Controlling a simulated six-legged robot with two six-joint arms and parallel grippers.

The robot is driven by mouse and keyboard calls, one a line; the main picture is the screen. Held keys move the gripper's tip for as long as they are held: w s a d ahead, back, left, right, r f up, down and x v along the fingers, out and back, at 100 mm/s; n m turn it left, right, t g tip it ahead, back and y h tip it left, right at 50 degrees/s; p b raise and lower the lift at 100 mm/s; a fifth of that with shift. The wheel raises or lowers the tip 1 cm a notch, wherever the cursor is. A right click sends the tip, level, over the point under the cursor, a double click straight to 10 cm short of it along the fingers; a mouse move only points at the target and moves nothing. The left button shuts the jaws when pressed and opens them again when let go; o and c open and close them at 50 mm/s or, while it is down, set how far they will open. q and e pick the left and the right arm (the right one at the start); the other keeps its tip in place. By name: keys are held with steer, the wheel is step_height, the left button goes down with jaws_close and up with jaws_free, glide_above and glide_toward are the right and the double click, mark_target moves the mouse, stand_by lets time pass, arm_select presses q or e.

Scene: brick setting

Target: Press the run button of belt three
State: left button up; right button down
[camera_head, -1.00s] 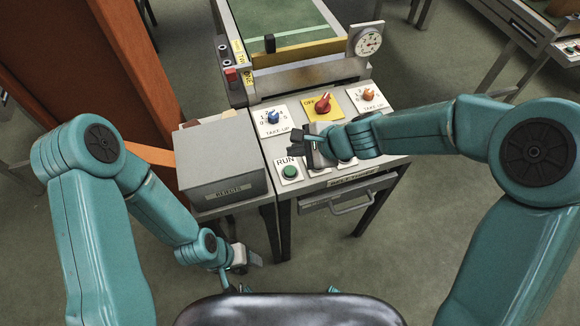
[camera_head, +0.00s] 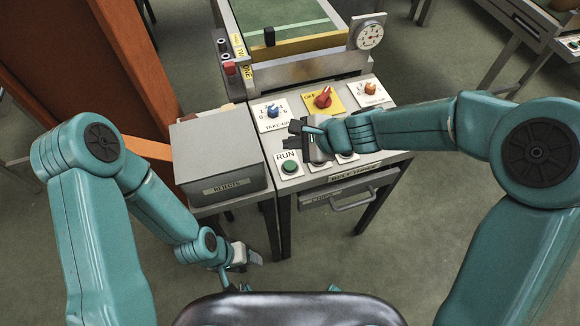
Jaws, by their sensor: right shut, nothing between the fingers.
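The green run button (camera_head: 289,167) sits on a white plate marked RUN, at the front left of the control panel (camera_head: 268,150). The panel's front edge carries a belt label (camera_head: 355,177), too small to read surely. My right gripper (camera_head: 300,135) is shut and empty. It is over the panel, just behind and above the run button, apart from it in the picture. It hides part of the panel's middle and other front plates. My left gripper (camera_head: 250,257) hangs low beside the table legs, away from the panel; its jaws are too small to read.
A grey rejects box (camera_head: 215,150) stands left of the panel. Blue (camera_head: 273,111), red (camera_head: 323,100) and orange (camera_head: 370,89) knobs line the panel's back, with a dial gauge (camera_head: 369,36) and the green belt (camera_head: 285,20) behind. An orange-brown upright panel (camera_head: 110,70) stands at left.

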mark_target(293, 167)
step_height(293, 167, down, 6)
steer(key=b, duration=0.4)
steer(key=shift+r, duration=0.15)
steer(key=shift+f+b, duration=0.25)
steer(key=shift+b, duration=0.25)
stand_by(1.2)
steer(key=shift+f+b, duration=0.4)
steer(key=shift+b, duration=0.05)
